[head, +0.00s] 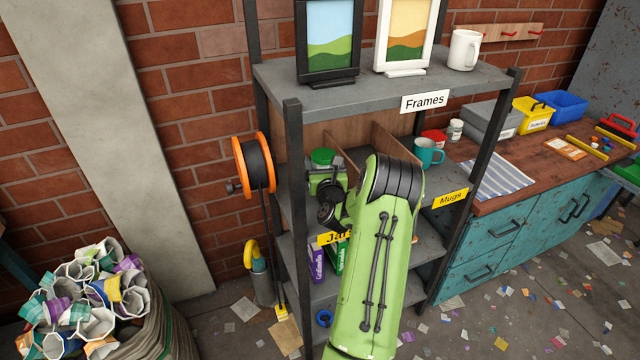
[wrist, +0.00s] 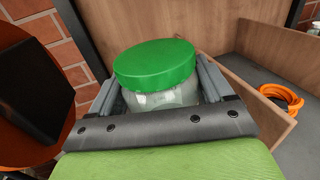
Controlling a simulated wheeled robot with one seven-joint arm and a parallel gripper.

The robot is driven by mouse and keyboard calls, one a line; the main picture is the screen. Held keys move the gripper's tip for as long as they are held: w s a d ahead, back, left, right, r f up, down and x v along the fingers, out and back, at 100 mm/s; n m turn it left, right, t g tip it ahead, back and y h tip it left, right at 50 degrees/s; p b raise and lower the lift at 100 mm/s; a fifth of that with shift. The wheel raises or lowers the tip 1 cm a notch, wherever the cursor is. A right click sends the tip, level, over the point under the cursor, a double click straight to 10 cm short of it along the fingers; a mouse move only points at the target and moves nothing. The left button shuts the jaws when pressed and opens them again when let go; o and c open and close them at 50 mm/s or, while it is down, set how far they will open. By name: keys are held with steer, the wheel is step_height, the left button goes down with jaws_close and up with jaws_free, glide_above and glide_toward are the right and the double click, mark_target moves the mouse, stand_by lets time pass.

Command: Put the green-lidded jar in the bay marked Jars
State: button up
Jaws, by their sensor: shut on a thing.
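The green-lidded jar (head: 322,157) is at the left bay of the middle shelf, behind the yellow Jars label (head: 332,237), which my arm partly covers. In the wrist view the jar (wrist: 155,66) has a green lid and a clear body, and looks slightly tilted. My gripper (wrist: 160,92) is shut on the jar's body below the lid; in the head view my gripper (head: 325,178) is partly hidden by my arm. The jar's base is hidden, so I cannot tell whether it touches the shelf.
A wooden divider (wrist: 245,95) stands right of the jar, with an orange ring (wrist: 282,97) beyond it. A dark shelf post (head: 293,180) and a cable reel (head: 254,165) are at the left. A teal mug (head: 427,152) stands in the bay marked Mugs. The Frames shelf (head: 350,88) is above.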

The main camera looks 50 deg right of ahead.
step_height(320, 180, down, 4)
steer(key=shift+w+a+f+b, duration=0.1)
steer(key=shift+w+b, duration=0.05)
steer(key=shift+b, duration=0.8)
steer(key=shift+r, duration=0.2)
steer(key=o, duration=1.1)
steer(key=b+v, duration=0.2)
steer(key=v, duration=0.1)
steer(key=b+v, duration=0.2)
steer(key=v, duration=0.1)
steer(key=shift+s+a+f, duration=0.15)
steer(key=shift+s+f, duration=0.05)
steer(key=shift+s, duration=0.05)
steer(key=shift+s+a+r+b, duration=0.1)
steer(key=shift+s+a+b, duration=0.15)
steer(key=shift+b, duration=0.2)
steer(key=shift+s+a+r, duration=0.1)
steer(key=shift+a+r, duration=0.05)
steer(key=shift+r, duration=0.05)
